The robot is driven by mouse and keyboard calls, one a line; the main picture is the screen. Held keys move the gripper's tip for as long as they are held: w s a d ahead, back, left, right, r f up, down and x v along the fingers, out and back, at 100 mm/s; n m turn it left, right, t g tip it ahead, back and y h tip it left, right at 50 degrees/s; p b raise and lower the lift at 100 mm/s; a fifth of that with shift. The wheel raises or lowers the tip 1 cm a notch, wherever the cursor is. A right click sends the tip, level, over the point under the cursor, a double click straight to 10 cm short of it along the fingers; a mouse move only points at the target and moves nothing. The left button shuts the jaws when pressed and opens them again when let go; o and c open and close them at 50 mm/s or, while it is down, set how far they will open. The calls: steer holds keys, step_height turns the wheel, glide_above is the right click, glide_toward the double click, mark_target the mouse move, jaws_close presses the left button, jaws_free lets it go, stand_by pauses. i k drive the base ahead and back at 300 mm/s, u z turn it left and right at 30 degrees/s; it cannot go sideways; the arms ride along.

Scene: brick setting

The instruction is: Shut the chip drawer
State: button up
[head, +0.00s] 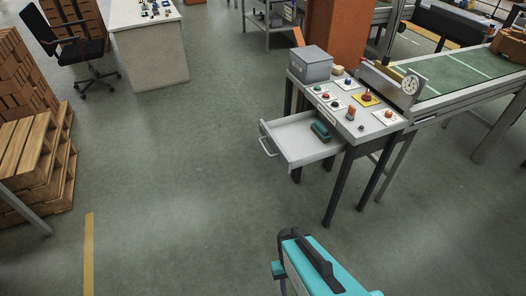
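The chip drawer (293,145) is a light grey tray pulled well out of the left side of the grey control bench (342,121). Its bar handle (267,147) is at its left end and faces the open floor. A dark teal object (320,131) lies in the drawer, near the bench end. No gripper fingers show in the head view. A teal and black part, which seems to be mine, shows at the bottom edge, well apart from the drawer.
A conveyor (460,75) runs off to the right. Stacked pallets (35,165) stand at left, an office chair (75,45) behind. The floor left of the drawer is clear.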

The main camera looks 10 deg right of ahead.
mark_target(291, 139)
steer(key=z, duration=0.15)
steer(key=i, duration=0.95)
steer(key=u, duration=4.9)
steer(key=i, duration=0.15)
steer(key=z, duration=3)
